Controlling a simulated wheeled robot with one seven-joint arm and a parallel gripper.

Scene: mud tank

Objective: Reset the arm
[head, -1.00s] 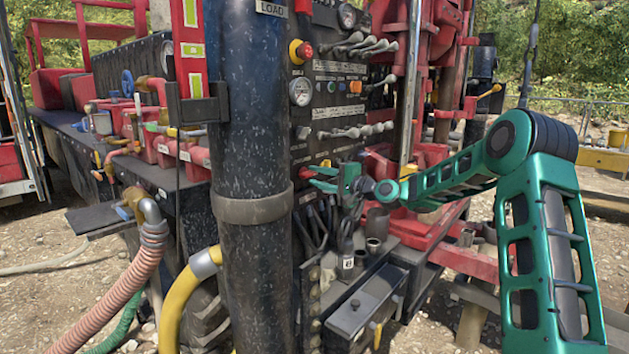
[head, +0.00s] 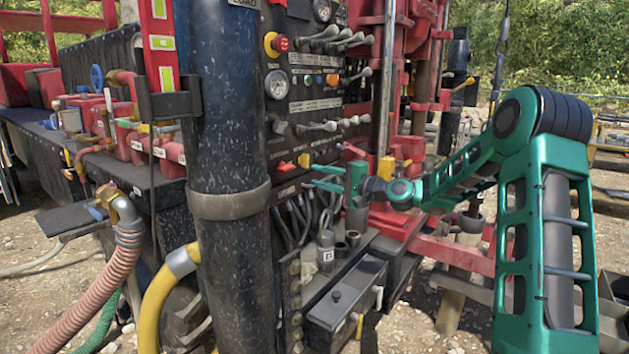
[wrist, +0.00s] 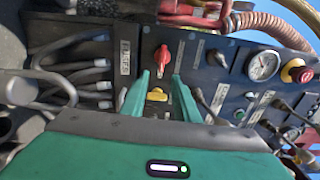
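My gripper (head: 311,176) is open and empty in front of the lower part of the black control panel (head: 335,105). In the wrist view its two green fingers (wrist: 158,82) stand apart, pointing at the panel. A red knob (wrist: 162,57) shows beyond the fingertips, and a yellow knob (wrist: 157,95) shows between the fingers. In the head view the red knob (head: 284,166) and the yellow knob (head: 304,160) are just beyond the fingertips. The fingers look clear of both knobs.
A thick black column (head: 225,110) stands left of the panel. Levers (head: 330,126), a gauge (head: 276,85) and a red stop button (head: 277,44) are above the gripper. Black hoses (head: 300,215) and a metal box (head: 345,295) are below.

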